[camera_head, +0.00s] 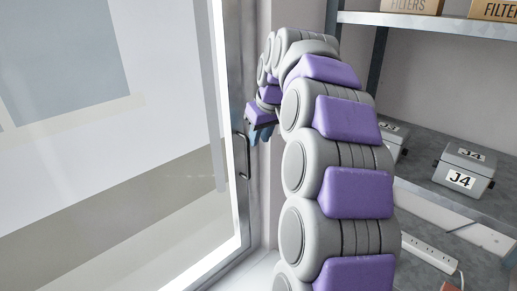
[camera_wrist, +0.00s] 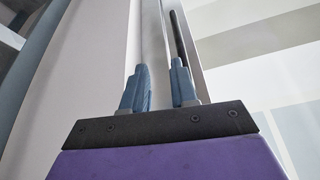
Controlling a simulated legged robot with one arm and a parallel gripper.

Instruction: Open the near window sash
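The near window sash (camera_head: 236,60) is a tall framed glass panel at the left of the head view. A dark bar handle (camera_head: 246,158) is on its right-hand frame. My gripper (camera_head: 259,132) is beside the upper part of this handle. In the wrist view, my gripper (camera_wrist: 160,70) has two blue fingers standing apart, with nothing clearly held between them. The dark handle (camera_wrist: 180,38) rises behind the right finger, which hides its lower part. I cannot tell whether the finger touches the handle. The sash looks closed against its frame.
Shelves stand at the right, with a grey box labelled J4 (camera_head: 464,170) on the middle shelf (camera_head: 420,150) and cardboard filter boxes (camera_head: 494,9) above. A white power strip (camera_head: 430,253) lies lower down. A pale wall post (camera_head: 283,180) stands between the window and shelves.

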